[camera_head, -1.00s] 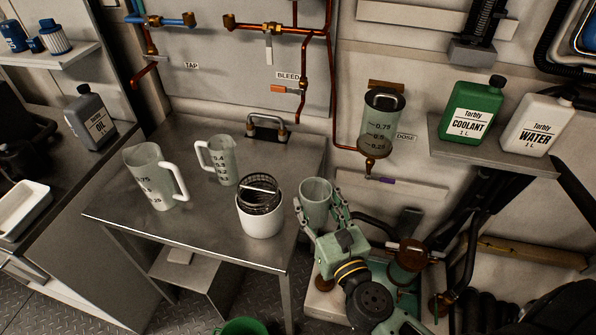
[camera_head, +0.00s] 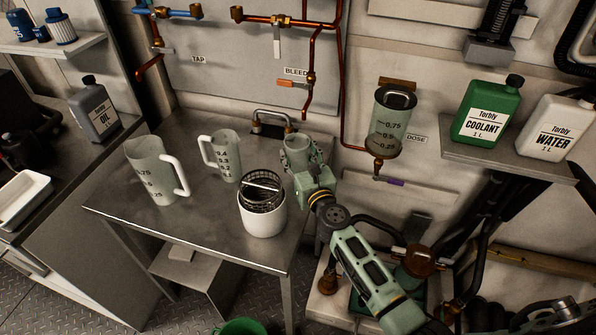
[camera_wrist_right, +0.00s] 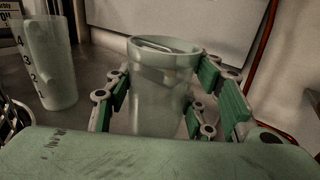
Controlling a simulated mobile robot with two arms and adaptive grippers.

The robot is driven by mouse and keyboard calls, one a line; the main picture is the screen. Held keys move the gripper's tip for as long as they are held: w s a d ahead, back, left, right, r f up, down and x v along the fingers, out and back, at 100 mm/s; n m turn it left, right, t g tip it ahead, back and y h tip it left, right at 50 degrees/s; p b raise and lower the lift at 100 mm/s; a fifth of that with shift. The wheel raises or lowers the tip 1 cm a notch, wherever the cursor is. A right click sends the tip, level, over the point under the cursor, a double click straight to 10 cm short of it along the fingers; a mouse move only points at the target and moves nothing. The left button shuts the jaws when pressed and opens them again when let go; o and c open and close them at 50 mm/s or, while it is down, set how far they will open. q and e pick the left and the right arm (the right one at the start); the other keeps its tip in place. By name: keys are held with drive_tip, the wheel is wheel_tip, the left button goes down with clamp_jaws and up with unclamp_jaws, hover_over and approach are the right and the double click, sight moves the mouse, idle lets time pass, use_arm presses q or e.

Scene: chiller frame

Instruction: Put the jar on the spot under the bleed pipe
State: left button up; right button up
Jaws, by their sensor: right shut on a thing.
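The jar (camera_head: 297,145) is a clear, pale green cup. My right gripper (camera_head: 301,160) is shut around it at the back right of the steel table, near the looped metal handle. In the right wrist view the jar (camera_wrist_right: 163,75) stands upright between the green finger pads of my right gripper (camera_wrist_right: 165,95). Whether its base touches the table is hidden by the gripper. The bleed pipe (camera_head: 309,90) is a copper pipe with an orange-handled valve beside the BLEED label, above the back of the table. The spot under it cannot be made out. My left gripper is not in view.
A large measuring jug (camera_head: 153,172), a smaller jug (camera_head: 222,155) and a white pot with a wire basket (camera_head: 262,212) stand on the steel table (camera_head: 205,240). The looped handle (camera_head: 271,121) is at the back. The dosing vessel (camera_head: 390,120) hangs at the right.

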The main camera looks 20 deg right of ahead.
sight(301, 170)
drive_tip(key=shift+w+f, duration=0.1)
drive_tip(key=shift+f, duration=0.1)
wheel_tip(301, 170, down, 3)
drive_tip(key=b, duration=0.3)
drive_tip(key=shift+f, duration=0.1)
drive_tip(key=shift+f+b, duration=0.3)
drive_tip(key=shift+b, duration=0.05)
drive_tip(key=shift+r, duration=0.1)
drive_tip(key=shift+f, duration=0.25)
drive_tip(key=o, duration=1.1)
